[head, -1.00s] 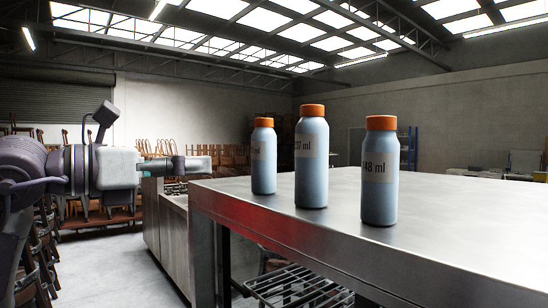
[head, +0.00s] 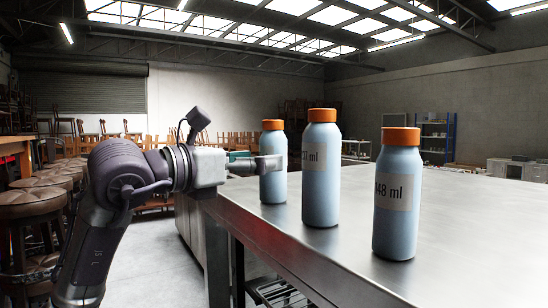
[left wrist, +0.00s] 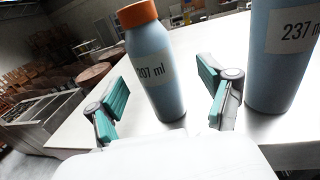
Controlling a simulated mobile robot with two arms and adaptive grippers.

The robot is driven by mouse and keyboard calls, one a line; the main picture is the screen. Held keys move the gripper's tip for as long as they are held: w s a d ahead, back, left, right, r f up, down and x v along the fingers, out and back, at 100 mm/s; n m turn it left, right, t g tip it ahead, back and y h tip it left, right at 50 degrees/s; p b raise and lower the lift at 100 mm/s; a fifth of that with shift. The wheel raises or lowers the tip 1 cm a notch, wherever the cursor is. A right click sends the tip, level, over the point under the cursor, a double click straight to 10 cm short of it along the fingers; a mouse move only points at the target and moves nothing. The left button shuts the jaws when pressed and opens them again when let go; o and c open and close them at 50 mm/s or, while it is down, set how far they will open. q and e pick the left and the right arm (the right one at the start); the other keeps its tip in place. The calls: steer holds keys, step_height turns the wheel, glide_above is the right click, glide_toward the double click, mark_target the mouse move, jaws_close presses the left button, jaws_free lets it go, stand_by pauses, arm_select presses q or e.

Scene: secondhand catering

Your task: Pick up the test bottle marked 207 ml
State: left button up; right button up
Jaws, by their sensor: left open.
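The bottle marked 207 ml (left wrist: 164,85) is pale blue with an orange cap. It stands upright between the two spread teal-padded fingers of my left gripper (left wrist: 163,98) in the left wrist view, with gaps at its sides. In the head view it is the leftmost, farthest bottle (head: 273,180), partly covered by my left gripper (head: 255,164). The bottle marked 237 ml (left wrist: 281,75) stands just right of the right finger; it is the middle one in the head view (head: 320,195). My right gripper is out of view.
A third like bottle (head: 396,225), label ending 48 ml, stands nearest on the steel table (head: 480,235). The table's right side is bare. Brown stools (head: 35,205) and stacked chairs stand left; a blue shelf (head: 435,138) is at the back right.

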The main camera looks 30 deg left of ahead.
arm_select(q)
steer(key=x, duration=0.1)
steer(key=p+x, duration=0.2)
steer(key=shift+w+a+r, duration=0.15)
steer(key=shift+w+r, duration=0.05)
steer(key=shift+w, duration=0.2)
steer(key=shift+w+f, duration=0.2)
steer(key=shift+w, duration=0.25)
steer(key=shift+s, duration=0.15)
steer(key=shift+c, duration=0.4)
steer(key=shift+s, duration=0.1)
steer(key=shift+c, duration=1.3)
steer(key=c, duration=1.1)
